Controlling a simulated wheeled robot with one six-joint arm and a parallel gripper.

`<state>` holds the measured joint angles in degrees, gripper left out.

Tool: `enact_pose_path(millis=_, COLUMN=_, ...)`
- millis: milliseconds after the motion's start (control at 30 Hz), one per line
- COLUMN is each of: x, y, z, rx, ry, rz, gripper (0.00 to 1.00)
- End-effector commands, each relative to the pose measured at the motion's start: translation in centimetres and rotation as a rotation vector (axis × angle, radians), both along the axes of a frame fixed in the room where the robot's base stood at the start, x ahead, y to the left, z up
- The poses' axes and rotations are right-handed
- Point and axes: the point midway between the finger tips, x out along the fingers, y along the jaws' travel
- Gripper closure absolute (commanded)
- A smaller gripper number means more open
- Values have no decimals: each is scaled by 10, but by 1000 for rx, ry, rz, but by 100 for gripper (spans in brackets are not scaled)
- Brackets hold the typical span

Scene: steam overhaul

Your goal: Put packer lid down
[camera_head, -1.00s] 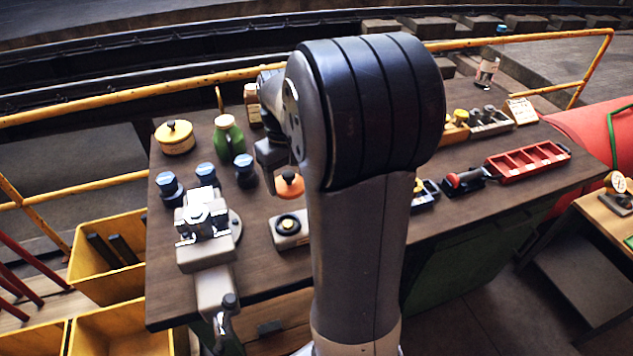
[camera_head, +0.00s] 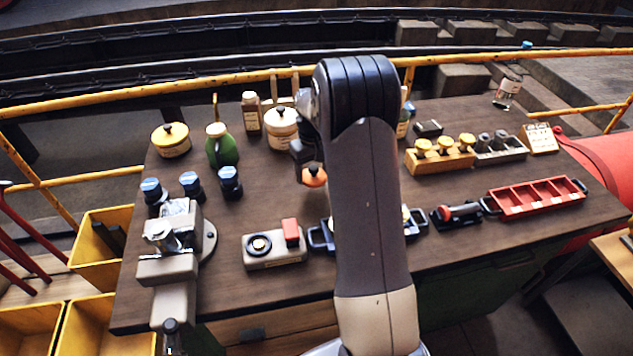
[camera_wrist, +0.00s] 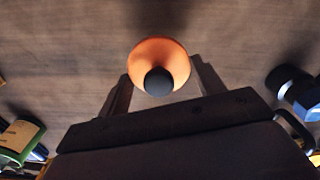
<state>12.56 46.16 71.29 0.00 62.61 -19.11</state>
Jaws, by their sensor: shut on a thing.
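The packer lid, an orange disc with a black knob (camera_head: 315,179), hangs from my gripper (camera_head: 309,168) over the middle of the wooden table (camera_head: 262,210). In the wrist view the lid (camera_wrist: 172,52) sits between the two fingers of my gripper (camera_wrist: 162,80), with its black knob toward the camera. The gripper is shut on it. Bare wood surrounds the lid in the wrist view. I cannot tell how far its underside is from the wood. My arm hides part of the table to its right.
A cream pot (camera_head: 283,130) and a green bottle (camera_head: 221,148) stand behind and left. A grey box with a black ring (camera_head: 275,262) lies in front. Clear wood lies left of the lid.

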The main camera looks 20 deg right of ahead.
Motion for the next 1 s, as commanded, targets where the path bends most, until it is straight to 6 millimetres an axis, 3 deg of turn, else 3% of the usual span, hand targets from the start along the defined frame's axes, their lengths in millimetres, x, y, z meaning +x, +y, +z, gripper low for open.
enact_pose_path(millis=433, x=-1, y=0, z=-48, rx=0, ry=2, rz=0, gripper=58)
enact_pose_path(millis=800, x=0, y=0, z=-56, rx=0, ry=-1, rz=0, gripper=58)
enact_pose_path(millis=833, x=0, y=0, z=-54, rx=0, ry=-1, rz=0, gripper=34)
enact_pose_path(millis=1000, x=0, y=0, z=-54, rx=0, ry=-1, rz=0, gripper=20)
